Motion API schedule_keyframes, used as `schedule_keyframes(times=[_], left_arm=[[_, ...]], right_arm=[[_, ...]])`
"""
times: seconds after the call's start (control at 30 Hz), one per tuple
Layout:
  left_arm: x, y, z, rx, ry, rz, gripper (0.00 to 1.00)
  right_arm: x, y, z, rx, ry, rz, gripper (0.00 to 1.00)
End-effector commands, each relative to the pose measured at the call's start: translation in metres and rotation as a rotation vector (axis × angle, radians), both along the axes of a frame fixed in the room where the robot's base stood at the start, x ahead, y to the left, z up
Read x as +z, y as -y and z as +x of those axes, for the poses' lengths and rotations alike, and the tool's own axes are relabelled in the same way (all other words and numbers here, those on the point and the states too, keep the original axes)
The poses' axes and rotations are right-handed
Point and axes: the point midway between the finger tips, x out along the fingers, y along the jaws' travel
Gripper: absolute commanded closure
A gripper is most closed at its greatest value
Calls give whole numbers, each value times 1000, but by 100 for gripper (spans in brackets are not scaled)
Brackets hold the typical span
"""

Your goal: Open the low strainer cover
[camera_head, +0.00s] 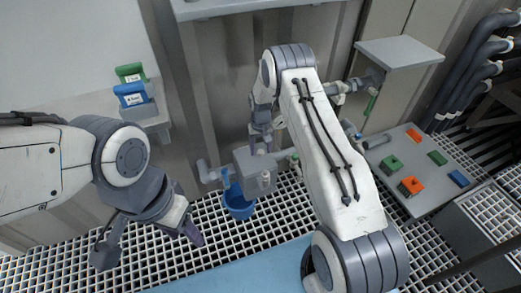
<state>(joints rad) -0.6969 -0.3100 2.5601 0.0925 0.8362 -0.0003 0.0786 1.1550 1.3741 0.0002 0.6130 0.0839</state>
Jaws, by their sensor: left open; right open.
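A grey box-shaped housing (258,180), which looks like the low strainer, sits low on the pipework in the middle. Its cover cannot be told apart clearly from its body. My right gripper (261,146) points down at the top of this housing, and its fingertips are small and partly merged with it. I cannot tell whether they touch it. My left gripper (149,247) is open and empty, with its fingers spread wide over the floor grating, to the left of and in front of the housing.
A blue bucket (240,206) stands below the housing. A grey panel (432,196) with green, orange and blue blocks lies at right. Green and blue tagged items (131,94) rest on a ledge at left. Pipes run behind my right arm. The grating (75,272) at front left looks clear.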

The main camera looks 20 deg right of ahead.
Motion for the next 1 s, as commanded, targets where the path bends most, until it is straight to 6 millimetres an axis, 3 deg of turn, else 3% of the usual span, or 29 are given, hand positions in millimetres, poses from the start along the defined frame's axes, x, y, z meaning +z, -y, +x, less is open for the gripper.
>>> schedule_keyframes(times=[0.17, 0.33, 0.37, 1.0], left_arm=[[0, 0, 0, 0, 0, 0, 50], [0, 0, 0, 0, 0, 0, 50], [0, 0, 0, 0, 0, 0, 50], [0, 0, 0, 0, 0, 0, 50]], right_arm=[[0, 0, 0, 0, 1, 0, 36], [0, 0, 0, 0, 1, 0, 97], [0, 0, 0, 0, 1, 0, 100], [1, 0, 0, 0, 1, 0, 100]])
